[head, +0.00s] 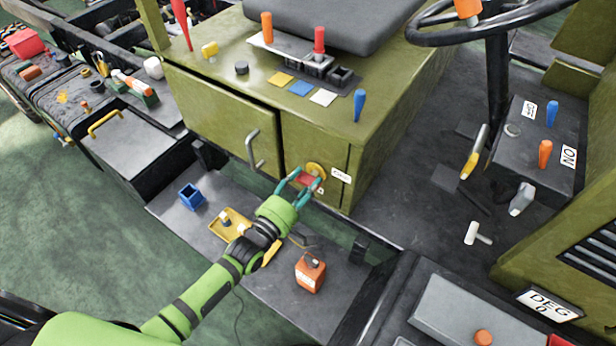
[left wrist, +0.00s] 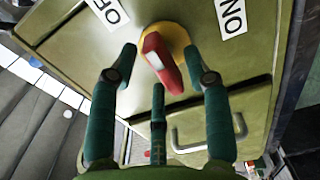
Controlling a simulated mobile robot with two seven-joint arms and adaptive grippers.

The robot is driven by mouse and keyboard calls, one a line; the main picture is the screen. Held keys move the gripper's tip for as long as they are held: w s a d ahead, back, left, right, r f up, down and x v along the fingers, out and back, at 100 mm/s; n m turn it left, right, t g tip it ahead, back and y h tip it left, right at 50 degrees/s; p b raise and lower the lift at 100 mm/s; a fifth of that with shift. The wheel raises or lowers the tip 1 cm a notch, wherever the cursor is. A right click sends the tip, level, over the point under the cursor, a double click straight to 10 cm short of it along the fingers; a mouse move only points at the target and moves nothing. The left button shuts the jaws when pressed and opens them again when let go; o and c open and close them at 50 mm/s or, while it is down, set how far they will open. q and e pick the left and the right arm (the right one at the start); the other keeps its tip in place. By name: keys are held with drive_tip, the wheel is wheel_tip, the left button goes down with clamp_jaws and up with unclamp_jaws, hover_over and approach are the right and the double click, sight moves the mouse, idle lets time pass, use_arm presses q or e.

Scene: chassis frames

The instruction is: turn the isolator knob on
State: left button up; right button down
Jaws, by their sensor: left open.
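The isolator knob has a red handle (left wrist: 162,62) on a round yellow plate (left wrist: 178,38), set in the olive cabinet's front. In the head view the yellow plate (head: 316,169) shows just beyond my fingers. An ON label (left wrist: 231,16) and a partly cut-off OFF label (left wrist: 108,10) sit on either side of the knob. The red handle lies slanted in the wrist view. My left gripper (head: 304,181) is open, with its teal fingers spread around the handle; it also shows in the left wrist view (left wrist: 159,60). Contact with the handle cannot be told. My right gripper is not seen.
A metal door handle (head: 255,150) stands out left of the knob. Below, the dark step holds a blue bin (head: 191,196), a yellow tray (head: 222,236) and an orange box (head: 310,275). A steering wheel (head: 490,35) and levers are at the right.

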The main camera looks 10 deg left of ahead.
use_arm(q)
drive_tip(key=shift+x, duration=0.8)
clamp_jaws()
